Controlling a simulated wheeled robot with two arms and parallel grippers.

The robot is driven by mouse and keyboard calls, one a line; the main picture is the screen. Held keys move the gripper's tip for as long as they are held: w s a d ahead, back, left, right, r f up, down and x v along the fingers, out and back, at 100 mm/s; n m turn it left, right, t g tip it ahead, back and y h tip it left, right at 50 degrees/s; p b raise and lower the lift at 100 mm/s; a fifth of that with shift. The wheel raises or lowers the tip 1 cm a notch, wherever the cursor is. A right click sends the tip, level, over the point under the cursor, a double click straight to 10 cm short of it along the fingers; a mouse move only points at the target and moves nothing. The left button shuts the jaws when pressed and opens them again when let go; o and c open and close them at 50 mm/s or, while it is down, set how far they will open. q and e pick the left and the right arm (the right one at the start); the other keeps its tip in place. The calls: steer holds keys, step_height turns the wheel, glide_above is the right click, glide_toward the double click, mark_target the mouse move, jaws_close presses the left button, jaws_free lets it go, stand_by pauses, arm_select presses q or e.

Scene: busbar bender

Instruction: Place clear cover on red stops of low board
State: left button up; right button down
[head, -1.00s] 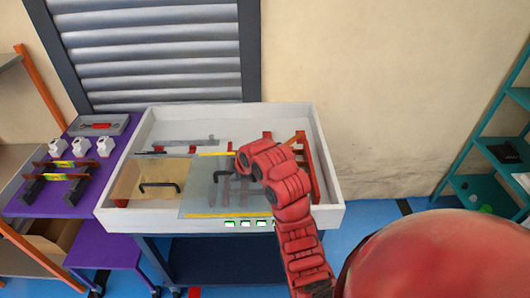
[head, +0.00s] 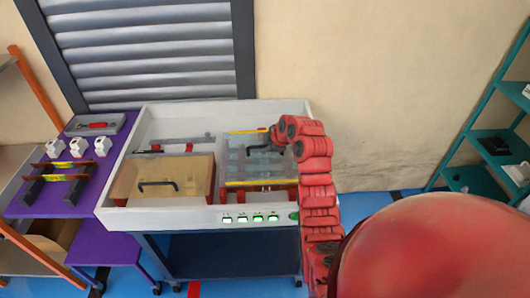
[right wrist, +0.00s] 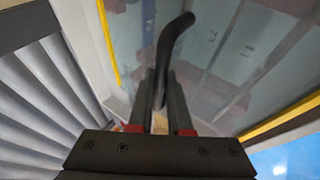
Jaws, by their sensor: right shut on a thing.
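The clear cover (head: 240,165) has yellow strips along its far and near edges and a black handle (head: 262,149). It is over the right half of the white tray, above the low board, whose details show blurred through it. Red stops (head: 238,197) show at its near edge; I cannot tell whether the cover touches them. My right gripper (head: 281,146) is shut on the handle from the right side. The right wrist view shows the black handle (right wrist: 170,62) between the fingers (right wrist: 161,105). My left gripper is not in view.
The white tray (head: 160,215) has raised walls and green-lit buttons (head: 243,219) at its front. A tan cover (head: 178,171) with a black handle sits in its left half. A purple table (head: 62,205) with parts stands left; a teal shelf (head: 470,130) stands right.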

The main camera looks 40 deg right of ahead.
mark_target(264, 155)
step_height(264, 155, down, 2)
steer(key=shift+a+f+p, duration=0.1)
steer(key=shift+f+p, duration=0.15)
steer(key=shift+p, duration=0.45)
steer(key=shift+f, duration=0.45)
steer(key=c, duration=1.3)
jaws_free()
steer(key=shift+b, duration=0.3)
steer(key=o, duration=0.5)
steer(key=shift+s, duration=0.1)
steer(key=shift+c, duration=0.2)
